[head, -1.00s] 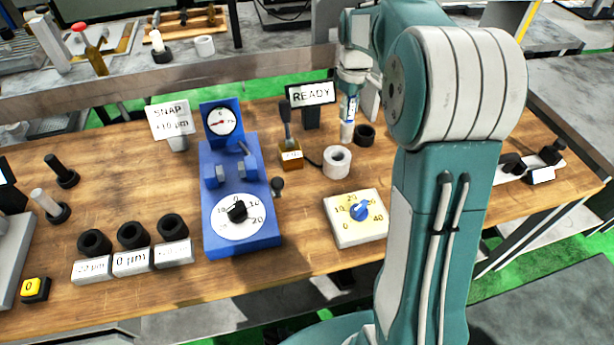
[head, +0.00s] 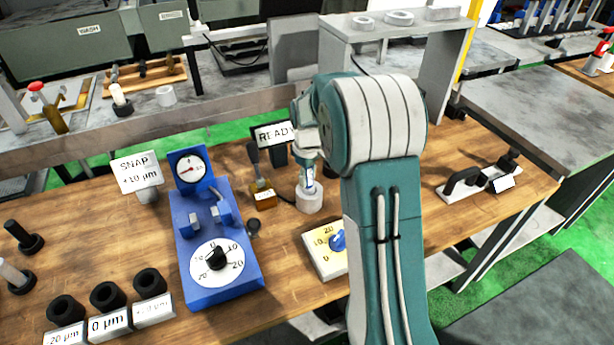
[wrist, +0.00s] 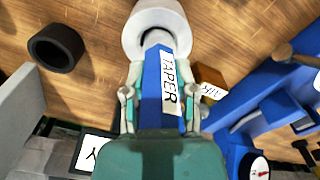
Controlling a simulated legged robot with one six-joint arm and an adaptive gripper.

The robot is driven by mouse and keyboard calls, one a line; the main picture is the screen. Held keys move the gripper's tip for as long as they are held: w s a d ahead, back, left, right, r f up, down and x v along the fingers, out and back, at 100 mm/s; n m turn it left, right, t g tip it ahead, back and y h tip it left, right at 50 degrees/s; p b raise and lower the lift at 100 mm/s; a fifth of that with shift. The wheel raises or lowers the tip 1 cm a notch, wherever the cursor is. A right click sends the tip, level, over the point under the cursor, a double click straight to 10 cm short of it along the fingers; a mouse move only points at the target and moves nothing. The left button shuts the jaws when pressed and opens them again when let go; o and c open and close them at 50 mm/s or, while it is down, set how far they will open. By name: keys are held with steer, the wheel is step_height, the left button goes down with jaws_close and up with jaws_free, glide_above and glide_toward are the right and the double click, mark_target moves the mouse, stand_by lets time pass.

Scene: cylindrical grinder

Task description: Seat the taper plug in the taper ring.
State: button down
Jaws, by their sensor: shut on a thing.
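The taper plug (wrist: 170,85) has a blue handle with a white TAPER label. My gripper (wrist: 158,98) is shut on its handle, one finger on each side. The taper ring (wrist: 148,18) is a thick pale cylinder standing on the wooden bench. The plug's pale lower end meets the ring's bore; I cannot tell how deep it sits. In the head view the plug (head: 307,184) stands roughly upright at the top of the ring (head: 309,202), with my gripper (head: 308,163) above. The handle and fingers hide most of the bore.
A black ring (wrist: 57,48) lies near the taper ring. A small amber block (head: 262,196) and the READY display (head: 276,134) stand close by. A blue dial gauge (head: 215,250) is to the left, a yellow dial box (head: 322,250) in front.

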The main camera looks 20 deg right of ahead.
steer(key=shift+d+f, duration=0.1)
steer(key=shift+d, duration=0.2)
steer(key=c, duration=0.6)
jaws_free()
steer(key=shift+o, duration=1)
steer(key=shift+a, duration=0.3)
